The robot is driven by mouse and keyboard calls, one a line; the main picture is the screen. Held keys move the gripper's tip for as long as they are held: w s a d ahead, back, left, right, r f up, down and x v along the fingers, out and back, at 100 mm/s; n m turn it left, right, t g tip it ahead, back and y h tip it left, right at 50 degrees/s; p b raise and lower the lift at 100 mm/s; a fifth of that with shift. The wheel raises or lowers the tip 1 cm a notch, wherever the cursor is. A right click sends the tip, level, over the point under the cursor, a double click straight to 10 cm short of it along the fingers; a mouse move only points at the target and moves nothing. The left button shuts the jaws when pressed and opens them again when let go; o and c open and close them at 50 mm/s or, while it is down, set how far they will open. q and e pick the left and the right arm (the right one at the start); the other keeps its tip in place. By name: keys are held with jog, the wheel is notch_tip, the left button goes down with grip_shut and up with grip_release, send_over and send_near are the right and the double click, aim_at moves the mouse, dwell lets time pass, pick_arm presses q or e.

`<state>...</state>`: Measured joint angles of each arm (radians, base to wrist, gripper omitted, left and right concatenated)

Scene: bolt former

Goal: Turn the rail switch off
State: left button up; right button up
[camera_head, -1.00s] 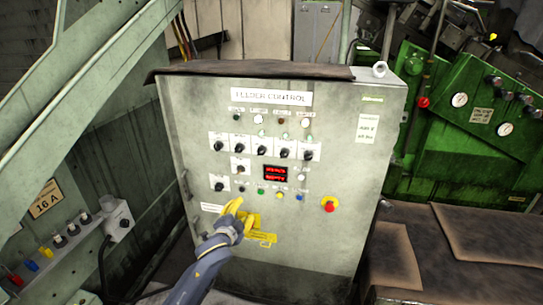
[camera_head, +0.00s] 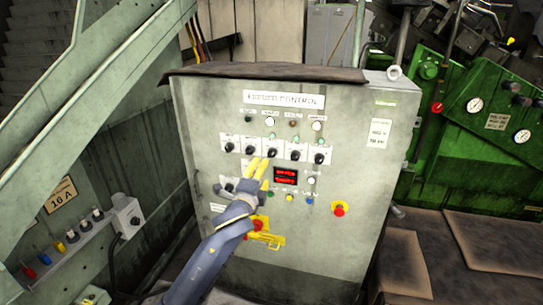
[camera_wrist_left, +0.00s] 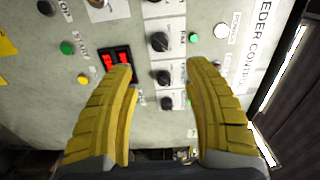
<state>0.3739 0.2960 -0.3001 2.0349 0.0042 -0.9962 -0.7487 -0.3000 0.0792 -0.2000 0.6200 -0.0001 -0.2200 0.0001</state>
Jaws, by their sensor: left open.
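The grey feeder control panel (camera_head: 350,150) carries a row of black rotary switches, including one dark switch (camera_head: 273,153) near the middle of the row. I cannot read which label marks the rail switch. My left gripper (camera_head: 259,168), with yellow fingers, is open in front of the panel, just below this row and left of the red display (camera_head: 286,176). In the left wrist view the fingers (camera_wrist_left: 160,75) stand apart with nothing between them but black switches (camera_wrist_left: 162,77) behind. The fingers hide part of the panel. My right gripper is not in view.
A green machine (camera_head: 470,150) stands at right, and a sloping grey beam (camera_head: 100,90) at left.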

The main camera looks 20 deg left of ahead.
aim_at(271, 156)
pick_arm(q)
jog(key=w, duration=1.2)
jog(key=shift+w+a, duration=0.15)
jog(key=shift+w, duration=0.05)
jog(key=shift+c, duration=0.2)
grip_shut()
